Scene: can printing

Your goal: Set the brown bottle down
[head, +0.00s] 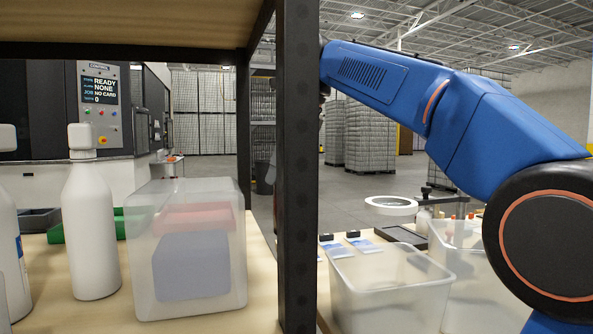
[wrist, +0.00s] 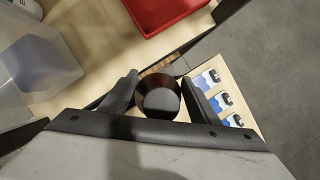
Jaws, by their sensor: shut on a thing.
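In the wrist view, the brown bottle (wrist: 159,95) is a dark round shape seen from above, between the two black fingers of my gripper (wrist: 160,82). My gripper is shut on it. The bottle's lower part and base are hidden, so I cannot tell whether it touches a surface. In the head view, neither the bottle nor my gripper shows; my blue arm reaches left and its end passes behind the black shelf post.
The black shelf post (head: 298,170) stands mid-view. Left of it are a white bottle (head: 90,230) and a translucent bin (head: 185,290). Right are open clear bins (head: 390,300). The wrist view shows a red tray (wrist: 165,12) and blue-white cards with black clips (wrist: 208,80).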

